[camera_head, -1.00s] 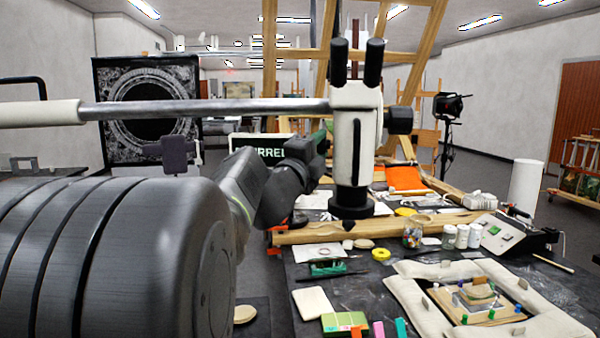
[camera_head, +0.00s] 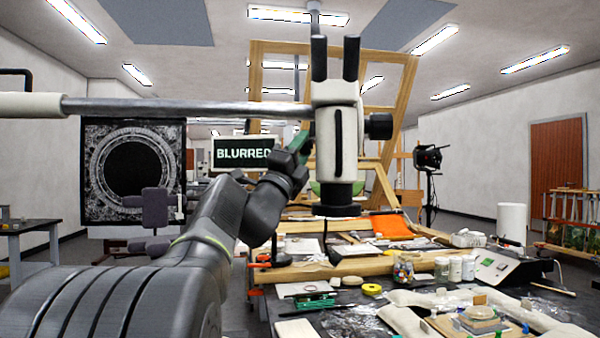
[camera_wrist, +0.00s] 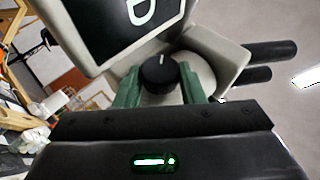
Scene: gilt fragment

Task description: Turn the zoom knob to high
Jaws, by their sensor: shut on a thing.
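The microscope (camera_head: 336,120) is a white head with black eyepieces, hung on a grey horizontal boom. My gripper (camera_head: 302,143) is at its left side, its green fingers partly hidden by my wrist. In the wrist view, the fingers of my gripper (camera_wrist: 159,84) stand on both sides of the black zoom knob (camera_wrist: 158,72) and are shut on it. The knob has a white mark pointing up in the picture. A screen (camera_head: 242,154) behind reads "BLURRED"; its right edge is covered by my arm. Part of the screen also shows in the wrist view (camera_wrist: 110,28).
Another black knob (camera_head: 379,126) sticks out of the microscope's right side. Below, the dark table (camera_head: 345,322) holds a wooden beam (camera_head: 350,267), jars and a padded ring (camera_head: 405,322). Wooden easels stand behind. Eyepieces (camera_wrist: 268,52) lie close right of the knob.

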